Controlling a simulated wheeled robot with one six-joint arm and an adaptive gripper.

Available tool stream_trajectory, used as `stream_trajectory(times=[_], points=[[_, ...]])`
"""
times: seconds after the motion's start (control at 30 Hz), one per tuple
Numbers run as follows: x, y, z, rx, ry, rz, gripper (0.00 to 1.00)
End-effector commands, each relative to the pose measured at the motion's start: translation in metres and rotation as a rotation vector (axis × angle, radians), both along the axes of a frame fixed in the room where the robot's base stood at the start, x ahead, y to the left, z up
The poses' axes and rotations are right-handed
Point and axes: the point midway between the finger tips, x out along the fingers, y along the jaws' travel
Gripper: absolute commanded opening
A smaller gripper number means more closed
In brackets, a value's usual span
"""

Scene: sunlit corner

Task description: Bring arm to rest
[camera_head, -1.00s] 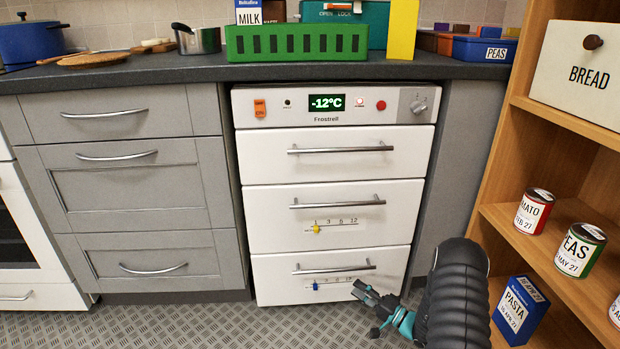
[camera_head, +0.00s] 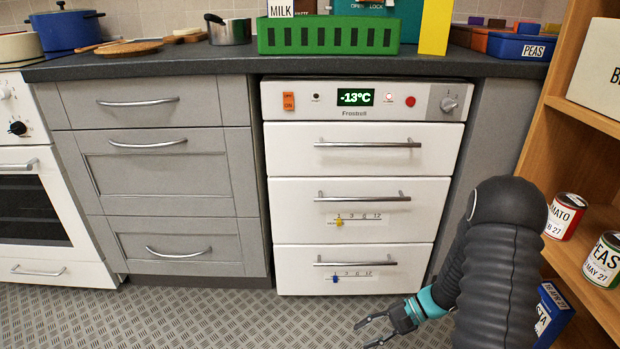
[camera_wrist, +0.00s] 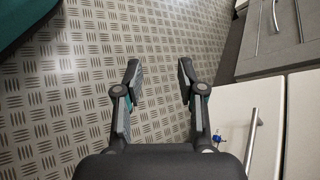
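My arm comes in from the lower right of the head view, with a black ribbed sleeve and a teal wrist. My gripper (camera_head: 366,332) hangs low over the metal floor, in front of and below the freezer's bottom drawer. In the wrist view its two fingers (camera_wrist: 159,70) stand apart with only bare floor between them, so it is open and empty. The white freezer (camera_head: 364,151) has all three drawers shut, and its display reads -13°C.
The wooden shelf (camera_head: 578,116) at the right holds several cans and a pasta box (camera_head: 550,312) close beside my arm. Grey drawers (camera_head: 160,165) stand left of the freezer. The counter (camera_head: 200,66) carries a green crate (camera_head: 329,38). The floor (camera_head: 190,318) at the left is clear.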

Motion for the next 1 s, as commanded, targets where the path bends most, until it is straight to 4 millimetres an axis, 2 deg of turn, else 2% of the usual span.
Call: stream_trajectory(times=[0.03,0.47,1.0], points=[[-0.008,-0.001,0.017,-0.049,0.0,0.035,0.39],[-0.069,-0.02,0.118,-0.459,-0.072,0.243,0.39],[-0.124,-0.039,0.239,-0.878,-0.396,0.389,0.39]])
